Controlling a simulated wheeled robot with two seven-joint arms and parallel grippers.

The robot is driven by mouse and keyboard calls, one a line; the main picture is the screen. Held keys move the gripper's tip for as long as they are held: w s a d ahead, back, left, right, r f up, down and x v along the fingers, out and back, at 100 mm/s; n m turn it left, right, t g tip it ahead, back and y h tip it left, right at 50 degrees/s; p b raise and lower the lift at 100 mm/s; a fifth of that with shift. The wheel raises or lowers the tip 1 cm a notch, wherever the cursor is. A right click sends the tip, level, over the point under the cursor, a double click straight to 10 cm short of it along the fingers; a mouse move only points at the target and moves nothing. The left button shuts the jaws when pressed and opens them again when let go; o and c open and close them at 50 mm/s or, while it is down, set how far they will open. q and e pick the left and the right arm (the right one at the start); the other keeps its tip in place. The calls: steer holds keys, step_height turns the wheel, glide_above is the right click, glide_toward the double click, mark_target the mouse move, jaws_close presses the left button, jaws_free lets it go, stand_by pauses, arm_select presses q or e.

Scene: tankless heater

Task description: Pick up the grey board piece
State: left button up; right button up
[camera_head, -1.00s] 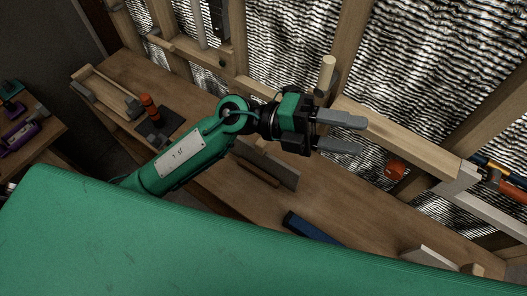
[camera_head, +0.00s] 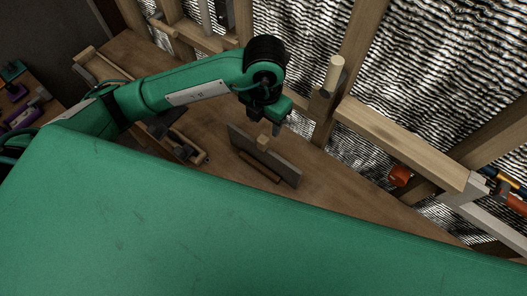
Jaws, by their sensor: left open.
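The grey board piece (camera_head: 275,165) is a thin grey plank on the wooden workbench, standing on edge and slanting down to the right. A small light wood block (camera_head: 263,142) shows at its upper edge. My left gripper (camera_head: 275,124) is just above and behind the board, pointing down and apart from it as far as I can see. Its jaws are open with nothing visible between them; the fingertips are small and partly hidden by the gripper body. My right gripper is not in view.
The wooden workbench (camera_head: 340,192) is bare right of the board. Wall studs and a horizontal wooden beam (camera_head: 400,142) rise behind, with a wooden peg (camera_head: 334,72). A red-orange item (camera_head: 399,176) is by the beam. My green body covers the foreground.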

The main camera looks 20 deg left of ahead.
mark_target(262, 139)
arm_select(q)
step_height(262, 139, down, 6)
steer(key=shift+r+p, duration=0.15)
steer(key=shift+p, duration=0.5)
steer(key=shift+a+f+p, duration=0.1)
steer(key=shift+f+p, duration=0.15)
steer(key=shift+p, duration=0.05)
steer(key=f, duration=0.1)
steer(key=f+p, duration=0.2)
steer(key=f, duration=0.1)
steer(key=shift+w+a+f, duration=0.1)
steer(key=shift+w+a, duration=0.05)
steer(key=shift+a, duration=0.1)
steer(key=shift+f, duration=0.3)
jaws_close()
